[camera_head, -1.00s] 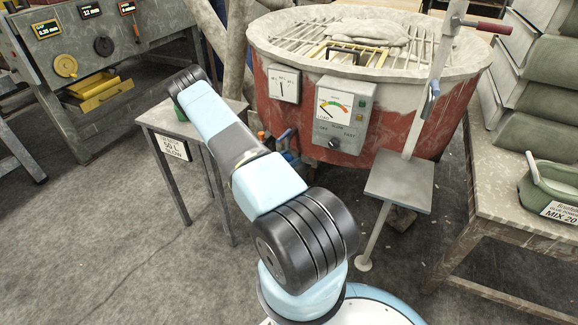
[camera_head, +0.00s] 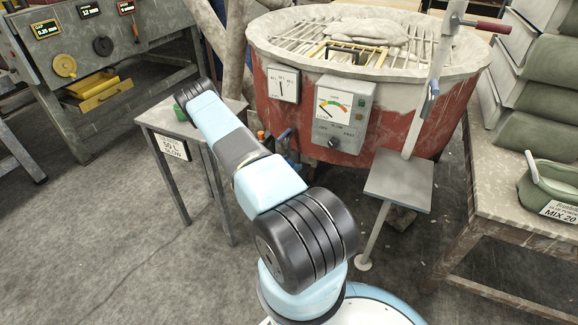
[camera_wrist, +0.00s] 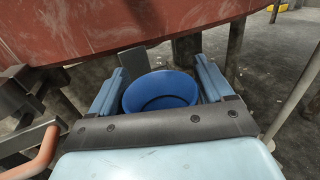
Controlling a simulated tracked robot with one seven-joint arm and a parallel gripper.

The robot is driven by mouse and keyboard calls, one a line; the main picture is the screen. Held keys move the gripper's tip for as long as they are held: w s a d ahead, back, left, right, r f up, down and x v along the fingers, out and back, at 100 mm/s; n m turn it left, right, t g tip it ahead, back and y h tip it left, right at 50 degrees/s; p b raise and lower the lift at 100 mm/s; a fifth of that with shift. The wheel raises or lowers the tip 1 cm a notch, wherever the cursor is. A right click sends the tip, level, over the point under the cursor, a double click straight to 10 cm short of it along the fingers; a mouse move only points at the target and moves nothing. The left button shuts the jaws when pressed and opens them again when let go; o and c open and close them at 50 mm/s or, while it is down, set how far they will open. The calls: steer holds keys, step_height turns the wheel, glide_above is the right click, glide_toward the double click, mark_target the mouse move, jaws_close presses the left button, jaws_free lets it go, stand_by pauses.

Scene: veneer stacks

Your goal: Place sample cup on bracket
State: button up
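The blue sample cup (camera_wrist: 162,92) sits between the two fingers of my gripper (camera_wrist: 160,84) in the wrist view. Its open rim faces the camera and its inside looks empty. The fingers press close on both sides, so my gripper looks shut on it. A flat grey plate (camera_wrist: 132,62) stands just beyond the cup at left; I cannot tell whether it is the bracket. In the head view my own arm hides most of the gripper area, and the cup cannot be made out clearly.
The red vat (camera_head: 400,110) rises close above the gripper; its wall (camera_wrist: 130,25) fills the wrist view's top. Dark fittings with an orange handle (camera_wrist: 38,155) are at left. A small side table (camera_head: 150,118) holds a green object (camera_head: 180,112).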

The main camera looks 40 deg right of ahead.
steer(key=shift+o, duration=1.1)
steer(key=shift+r, duration=0.1)
